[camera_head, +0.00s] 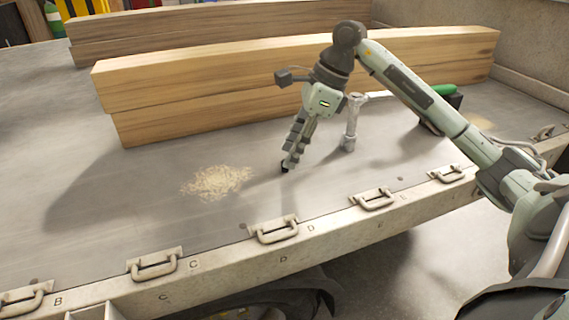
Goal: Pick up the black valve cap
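My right gripper (288,164) reaches down to the grey trailer bed (110,182), in front of the wooden beams. Its fingers are seen nearly edge-on and look close together. A small black piece (285,169) shows at the fingertips, at the bed surface. It may be the black valve cap, but it is too small to tell apart from the dark finger pads. I cannot tell whether the fingers grip it. My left gripper is out of view.
Long wooden beams (200,97) lie stacked behind the gripper. A grey metal tool (350,125) stands close to its right, with a green-handled object (432,90) beyond. Sawdust (216,182) lies to the left. Metal handles (274,229) line the lettered front edge.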

